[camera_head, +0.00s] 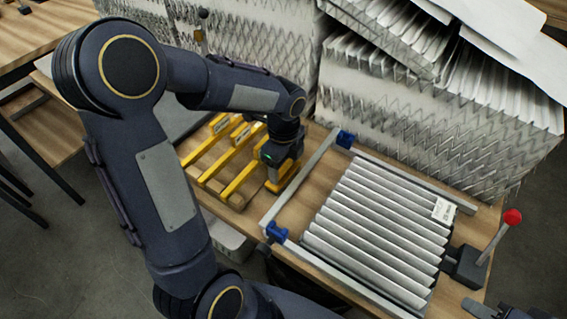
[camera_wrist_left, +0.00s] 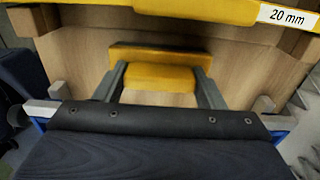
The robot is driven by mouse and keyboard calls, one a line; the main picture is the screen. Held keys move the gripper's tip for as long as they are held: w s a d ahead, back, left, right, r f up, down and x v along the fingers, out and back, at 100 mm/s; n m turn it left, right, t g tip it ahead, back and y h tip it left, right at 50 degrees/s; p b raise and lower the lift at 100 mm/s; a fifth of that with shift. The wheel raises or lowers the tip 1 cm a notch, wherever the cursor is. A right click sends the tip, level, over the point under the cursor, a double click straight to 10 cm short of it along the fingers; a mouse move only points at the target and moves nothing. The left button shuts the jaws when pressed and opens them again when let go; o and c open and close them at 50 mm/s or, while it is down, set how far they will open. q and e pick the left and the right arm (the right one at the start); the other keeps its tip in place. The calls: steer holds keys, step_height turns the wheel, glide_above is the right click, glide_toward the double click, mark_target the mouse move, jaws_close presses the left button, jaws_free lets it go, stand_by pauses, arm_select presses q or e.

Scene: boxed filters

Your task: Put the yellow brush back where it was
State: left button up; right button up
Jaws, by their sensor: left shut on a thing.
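My left gripper (camera_head: 281,164) reaches down over the wooden table, beside a set of yellow bars. It is shut on a yellow piece that I take for the yellow brush (camera_head: 284,180). In the left wrist view the yellow brush (camera_wrist_left: 160,72) sits between the two grey fingers (camera_wrist_left: 161,86), low over the wood. Its lower side is hidden, so I cannot tell whether it touches the table. A dark part of my right arm (camera_head: 492,310) shows at the bottom right edge; its jaws cannot be made out.
Yellow bars (camera_head: 206,172) lie left of the gripper; one (camera_wrist_left: 150,13) bears a "20 mm" label in the wrist view. A pleated filter (camera_head: 375,230) lies in a metal frame with blue corner clamps (camera_head: 277,232). A red-knobbed lever (camera_head: 512,217) stands right; stacked filters (camera_head: 430,120) fill the back.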

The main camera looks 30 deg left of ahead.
arm_select(q)
steer(key=shift+f, duration=0.2)
steer(key=o, duration=0.9)
step_height(320, 180, up, 11)
steer(key=s+d+n+t+h, duration=0.1)
steer(key=s+n+t, duration=0.1)
steer(key=s+n, duration=0.3)
steer(key=s+d+n+t+h, duration=0.1)
steer(key=s+n, duration=0.5)
steer(key=n, duration=0.3)
steer(key=s+d+f+n+t+h, duration=0.1)
steer(key=s+d+n+t, duration=0.1)
steer(key=s+n, duration=0.4)
steer(key=shift+n+t+h, duration=0.3)
steer(key=shift+n+h, duration=0.1)
